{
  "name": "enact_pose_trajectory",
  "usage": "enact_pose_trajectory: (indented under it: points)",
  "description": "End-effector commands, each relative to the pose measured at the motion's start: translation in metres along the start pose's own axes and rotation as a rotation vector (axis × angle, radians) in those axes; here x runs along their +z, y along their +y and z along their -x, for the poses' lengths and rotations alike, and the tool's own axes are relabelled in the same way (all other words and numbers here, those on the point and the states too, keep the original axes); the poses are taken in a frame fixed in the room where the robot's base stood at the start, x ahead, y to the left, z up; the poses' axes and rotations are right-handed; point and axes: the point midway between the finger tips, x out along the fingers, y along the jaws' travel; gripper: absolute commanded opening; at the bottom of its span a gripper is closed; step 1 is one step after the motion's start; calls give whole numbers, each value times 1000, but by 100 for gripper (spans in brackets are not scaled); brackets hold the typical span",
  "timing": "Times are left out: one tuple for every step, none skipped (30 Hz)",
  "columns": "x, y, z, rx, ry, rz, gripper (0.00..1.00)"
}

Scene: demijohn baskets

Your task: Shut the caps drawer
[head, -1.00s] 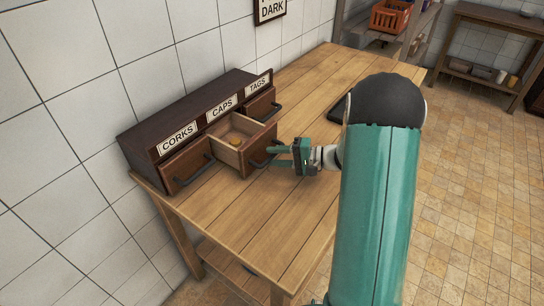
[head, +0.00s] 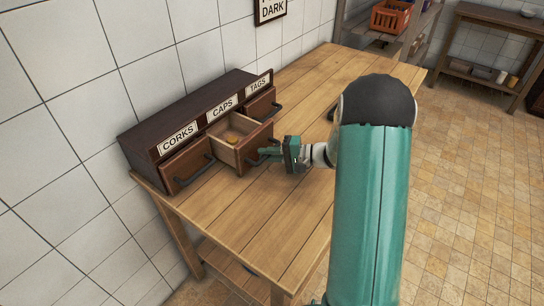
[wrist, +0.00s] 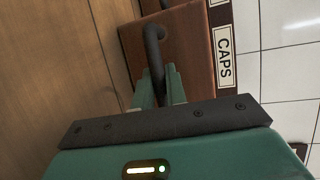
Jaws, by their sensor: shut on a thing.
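The caps drawer (head: 256,150) is the middle drawer of a dark wooden cabinet (head: 184,107) on the table. My gripper (head: 268,152) is at the drawer's front. In the wrist view my two green fingers (wrist: 160,88) are closed on the lower part of the dark bar handle (wrist: 153,42). The CAPS label (wrist: 224,56) shows to the right of the drawer front there.
The corks drawer (head: 188,164) on the left and the tags drawer (head: 262,103) on the right look shut. The wooden table (head: 240,207) is mostly clear in front of the cabinet. A tiled wall (head: 70,90) stands behind.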

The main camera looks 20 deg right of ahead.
Motion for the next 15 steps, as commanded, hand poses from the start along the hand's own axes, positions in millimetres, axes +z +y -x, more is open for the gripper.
enact_pose_trajectory:
  points:
    - [-5, -3, -12, -2, -3, 5, 0]
    - [-8, -5, -20, -3, -3, 4, 0]
    - [-12, -7, -30, -3, -3, 4, 0]
    - [-15, -9, -39, -3, -4, 5, 0]
    - [-19, -11, -46, -3, -4, 5, 0]
    - [-23, -13, -57, -3, -3, 3, 0]
    - [-27, -15, -65, -3, -3, 4, 0]
    - [-30, -16, -72, -3, -2, 4, 0]
    - [-33, -18, -81, -3, -2, 3, 0]
    - [-36, -19, -87, -2, -1, 2, 0]
    - [-38, -20, -92, -2, -1, 3, 0]
    - [-40, -22, -97, -3, 0, 3, 0]
    - [-42, -22, -100, -3, 0, 3, 0]
    - [-43, -23, -102, -2, 1, 2, 0]
    - [-43, -22, -100, -1, 2, 1, 0]
